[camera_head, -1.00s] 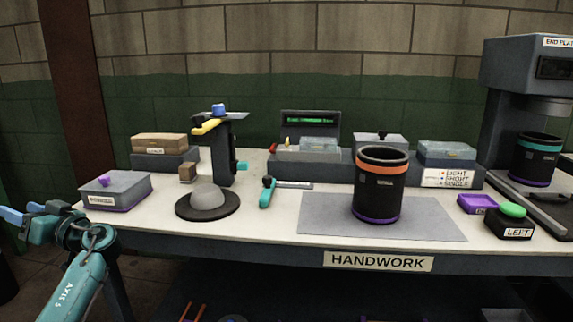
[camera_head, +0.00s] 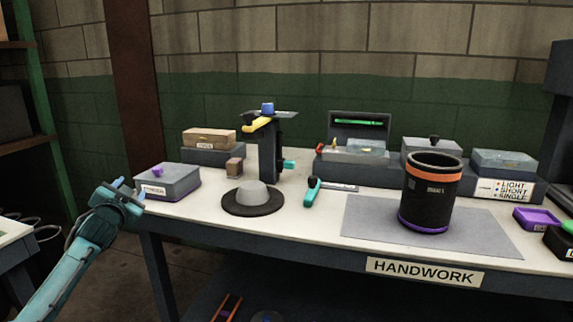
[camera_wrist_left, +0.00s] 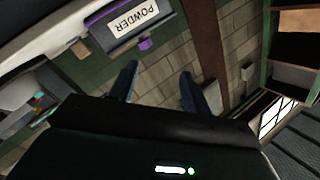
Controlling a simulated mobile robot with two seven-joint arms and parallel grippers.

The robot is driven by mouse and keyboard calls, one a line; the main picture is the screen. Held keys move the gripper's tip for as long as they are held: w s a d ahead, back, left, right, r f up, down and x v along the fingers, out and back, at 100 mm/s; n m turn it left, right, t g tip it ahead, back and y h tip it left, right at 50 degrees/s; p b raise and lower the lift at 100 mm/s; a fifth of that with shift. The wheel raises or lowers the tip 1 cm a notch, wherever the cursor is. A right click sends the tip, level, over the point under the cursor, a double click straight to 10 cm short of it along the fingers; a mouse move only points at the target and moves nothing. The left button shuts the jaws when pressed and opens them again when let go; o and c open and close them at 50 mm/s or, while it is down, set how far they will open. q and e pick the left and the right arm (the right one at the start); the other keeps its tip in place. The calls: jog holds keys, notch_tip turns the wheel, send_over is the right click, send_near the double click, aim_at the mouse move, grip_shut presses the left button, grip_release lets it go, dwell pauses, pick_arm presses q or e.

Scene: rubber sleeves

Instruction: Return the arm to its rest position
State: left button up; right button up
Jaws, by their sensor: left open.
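My left gripper (camera_head: 130,190) is at the left of the head view, beside the bench's left end and near the grey powder box (camera_head: 167,181). In the left wrist view my left gripper (camera_wrist_left: 158,80) has its two blue fingers apart with nothing between them. The powder box (camera_wrist_left: 137,30) with its "POWDER" label shows beyond the fingers there, clear of them. A black sleeve (camera_head: 431,195) with an orange top band and a purple bottom band stands upright on the grey mat (camera_head: 370,222). My right gripper is not in view.
The bench (camera_head: 310,235) also carries a grey dome on a dark disc (camera_head: 252,197), a dark stand (camera_head: 270,150), a teal-handled tool (camera_head: 313,190) and several boxes along the back. A shelf (camera_head: 20,100) stands at the far left, with a white-topped surface (camera_head: 12,230) below it.

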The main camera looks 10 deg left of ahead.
pick_arm(q)
jog(key=s+d+f+m+h, duration=0.1)
jog(key=s+d+f+h, duration=0.25)
jog(key=d+f, duration=0.35)
jog(key=s+d+f+m+g+h, duration=0.1)
jog(key=s+d+f+h, duration=0.1)
jog(key=s+d+f, duration=0.55)
jog(key=s+d+f+m+h, duration=0.1)
jog(key=d+f+h, duration=0.25)
jog(key=d, duration=0.65)
jog(key=s+d+f+n+g+h, duration=0.1)
jog(key=s+d, duration=0.6)
jog(key=s, duration=0.3)
jog(key=s+d+f+n+g+h, duration=0.1)
jog(key=s+d+f+n, duration=0.1)
jog(key=s+d, duration=0.6)
jog(key=s+a+r+g+y+p, duration=0.1)
jog(key=s+r+g+p, duration=0.2)
jog(key=p, duration=1.7)
notch_tip(320, 180, up, 6)
jog(key=shift+s+a+f+n, duration=0.15)
jog(key=shift+s+n, duration=0.25)
jog(key=shift+s, duration=0.85)
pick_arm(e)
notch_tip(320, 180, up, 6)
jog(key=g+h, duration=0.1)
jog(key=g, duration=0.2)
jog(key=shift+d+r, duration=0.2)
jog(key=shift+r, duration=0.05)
